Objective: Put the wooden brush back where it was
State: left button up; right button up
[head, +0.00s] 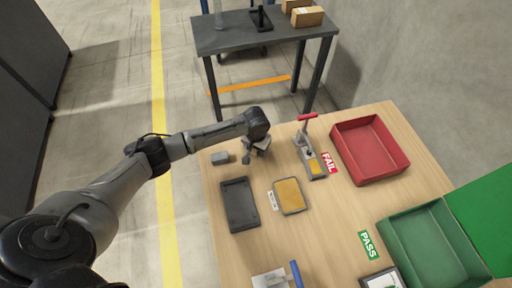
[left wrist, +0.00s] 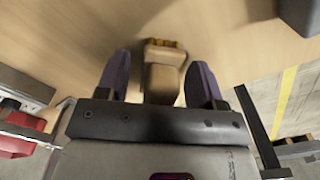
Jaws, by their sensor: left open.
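In the left wrist view the wooden brush (left wrist: 163,82), a tan block with yellow-brown bristles at its far end, lies between the two dark purple fingers of my left gripper (left wrist: 160,76). The fingers stand apart with a gap visible on each side of the brush. In the head view my left gripper (head: 256,150) is low over the far left part of the wooden table (head: 335,213). It largely hides the brush there. My right gripper is not in view.
A grey block (head: 220,158) sits left of the gripper. A black tray (head: 240,204) and a yellow pad (head: 289,196) lie nearer. A red-handled fixture (head: 310,155), red bin (head: 370,150) and green bin (head: 432,246) stand to the right. A dark bench (head: 235,38) is behind.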

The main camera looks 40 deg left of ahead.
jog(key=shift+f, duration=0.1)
